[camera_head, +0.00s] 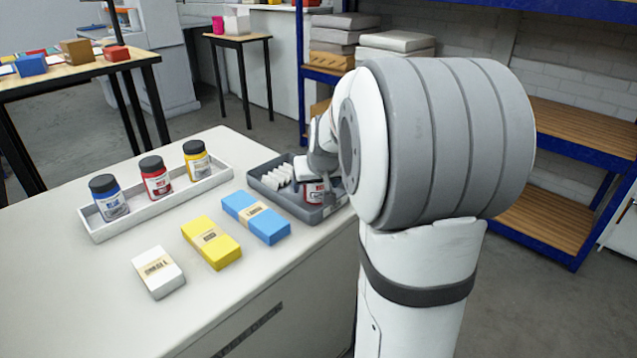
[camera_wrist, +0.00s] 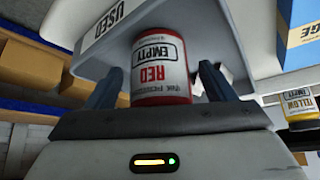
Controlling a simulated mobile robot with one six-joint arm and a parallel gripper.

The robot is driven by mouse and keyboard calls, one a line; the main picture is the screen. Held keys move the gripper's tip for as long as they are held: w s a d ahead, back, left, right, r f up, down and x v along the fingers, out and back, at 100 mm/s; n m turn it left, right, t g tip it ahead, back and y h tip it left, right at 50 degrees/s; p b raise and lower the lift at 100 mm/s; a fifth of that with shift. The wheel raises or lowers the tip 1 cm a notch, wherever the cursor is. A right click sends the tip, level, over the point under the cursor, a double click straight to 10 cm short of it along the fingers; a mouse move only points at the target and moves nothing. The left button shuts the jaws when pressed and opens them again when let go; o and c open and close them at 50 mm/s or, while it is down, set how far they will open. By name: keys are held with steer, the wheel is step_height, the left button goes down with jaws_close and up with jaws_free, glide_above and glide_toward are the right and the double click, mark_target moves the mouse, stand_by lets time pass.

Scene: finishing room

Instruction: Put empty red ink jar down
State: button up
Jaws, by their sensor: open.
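The red ink jar (camera_head: 314,193) has a white label with a red band and sits in the grey tray (camera_head: 334,207) at the table's right end. In the wrist view, the jar (camera_wrist: 160,68) appears upside down with the words EMPTY and RED on its label. The tray (camera_wrist: 85,55) carries a USED label there. My gripper (camera_wrist: 158,88) is open, with one finger on each side of the jar. I cannot tell whether the fingers touch it. My arm partly hides the jar and tray in the head view.
White pieces (camera_head: 282,174) lie in the grey tray's left part. A white tray (camera_head: 160,208) holds blue, red and yellow jars. Blue (camera_head: 256,218), yellow (camera_head: 211,243) and white (camera_head: 158,272) banded blocks lie in front. The table's front left is clear.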

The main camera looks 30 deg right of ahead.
steer(key=shift+s+r, duration=0.1)
steer(key=shift+r, duration=0.35)
steer(key=p+v, duration=0.2)
steer(key=v, duration=0.8)
steer(key=s+a+f+n+g, duration=0.1)
steer(key=s+a+f+g, duration=0.1)
steer(key=s+a+f, duration=0.3)
steer(key=s+a+f+n+g+y, duration=0.1)
steer(key=s+a+f, duration=0.5)
steer(key=s, duration=0.8)
steer(key=a+g, duration=0.1)
steer(key=a, duration=0.2)
steer(key=shift+a+n+g, duration=0.3)
steer(key=shift+a+g, duration=0.05)
steer(key=shift+g, duration=0.05)
steer(key=shift+s+r, duration=0.1)
